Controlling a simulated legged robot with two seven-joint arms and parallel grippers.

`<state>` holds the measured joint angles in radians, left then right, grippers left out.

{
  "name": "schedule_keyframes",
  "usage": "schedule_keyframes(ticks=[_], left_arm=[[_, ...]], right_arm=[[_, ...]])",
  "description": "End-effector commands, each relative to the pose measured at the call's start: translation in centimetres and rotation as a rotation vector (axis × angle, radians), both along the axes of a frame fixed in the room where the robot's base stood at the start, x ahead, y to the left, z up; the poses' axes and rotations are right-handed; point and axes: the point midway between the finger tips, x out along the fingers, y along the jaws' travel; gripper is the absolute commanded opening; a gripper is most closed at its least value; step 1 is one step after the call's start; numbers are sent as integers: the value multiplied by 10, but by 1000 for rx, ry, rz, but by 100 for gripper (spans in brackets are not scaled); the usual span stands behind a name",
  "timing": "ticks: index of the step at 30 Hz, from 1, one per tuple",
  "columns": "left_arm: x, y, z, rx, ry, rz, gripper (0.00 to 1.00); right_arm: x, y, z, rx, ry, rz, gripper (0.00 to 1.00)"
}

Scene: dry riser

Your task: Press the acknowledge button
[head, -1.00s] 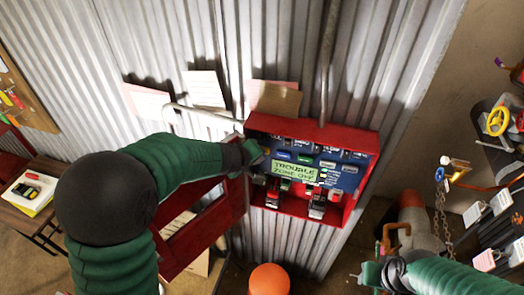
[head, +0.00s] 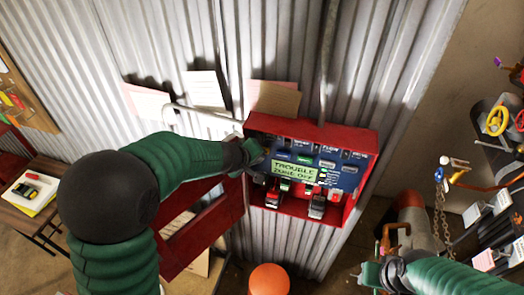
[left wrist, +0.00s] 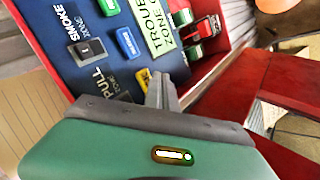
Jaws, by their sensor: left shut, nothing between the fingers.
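A red alarm box (head: 283,126) hangs open on the corrugated wall. Its blue panel (head: 348,178) carries labelled switches, coloured buttons and a green display (head: 294,170) reading "TROUBLE ZONE OFF". My left gripper (head: 257,157) is shut and empty at the panel's left side. In the left wrist view its fingertips (left wrist: 160,88) are beside a partly hidden yellow button (left wrist: 144,78); I cannot tell whether they touch. A blue button (left wrist: 127,41) sits near the display. I cannot read which button is the acknowledge one. My right gripper (head: 372,274) is low right, away from the box.
The box's red door (head: 205,225) hangs open to the left, below my left forearm. Red and black blocks (head: 317,206) sit in the box's lower part. An orange round-topped object (head: 269,279) stands below. A chain (head: 440,210) and valves are at right.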

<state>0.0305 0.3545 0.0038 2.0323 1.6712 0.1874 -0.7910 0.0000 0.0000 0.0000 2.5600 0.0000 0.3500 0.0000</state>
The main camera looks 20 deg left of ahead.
Motion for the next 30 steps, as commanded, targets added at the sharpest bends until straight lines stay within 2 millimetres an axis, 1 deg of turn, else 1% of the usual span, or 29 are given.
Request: schedule_keyframes(ticks=[3,14,30], left_arm=[[4,0,1,0,-1,0,0],[4,0,1,0,-1,1,0],[11,0,1,0,0,1,0]], right_arm=[[0,0,1,0,0,0,36],[0,0,1,0,0,0,36],[0,0,3,0,0,0,36]])
